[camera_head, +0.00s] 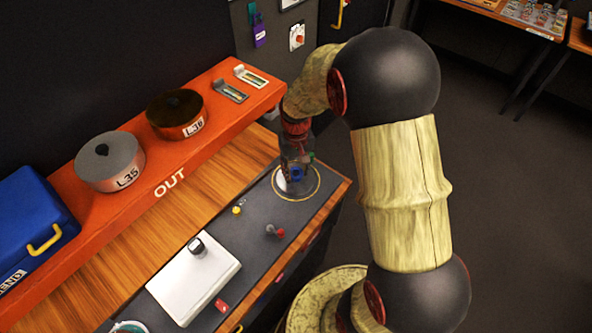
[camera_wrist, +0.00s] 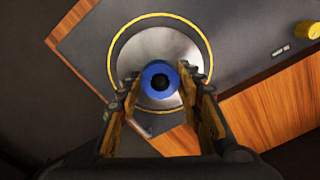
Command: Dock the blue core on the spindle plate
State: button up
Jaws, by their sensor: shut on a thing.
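The blue core (camera_wrist: 160,80) is a blue ring with a dark centre, held between the fingers of my gripper (camera_wrist: 162,95) in the wrist view. The spindle plate (camera_wrist: 134,47) is a shiny round metal disc with a yellow ring around it, directly behind the core in that view. In the head view, my gripper (camera_head: 297,165) points down over the plate (camera_head: 312,186), with the blue core (camera_head: 296,174) between its fingers. The core lies near the plate's middle in the wrist view. I cannot tell whether it touches the plate. The spindle itself is hidden.
The dark panel (camera_head: 255,212) also carries a white box (camera_head: 190,282) with a dark knob, a red-tipped lever (camera_head: 276,231) and a yellow knob (camera_head: 237,210). An orange shelf (camera_head: 120,205) marked OUT runs behind it, holding two lidded pots (camera_head: 110,162) and a blue case (camera_head: 30,220).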

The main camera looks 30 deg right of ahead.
jog(key=shift+f+b, duration=0.3)
jog(key=shift+f, duration=0.3)
jog(key=o, duration=0.7)
jog(key=shift+c, duration=0.2)
jog(key=shift+r, duration=0.15)
notch_tip(320, 180, up, 11)
jog(key=p, duration=0.7)
jog(key=shift+p, duration=0.4)
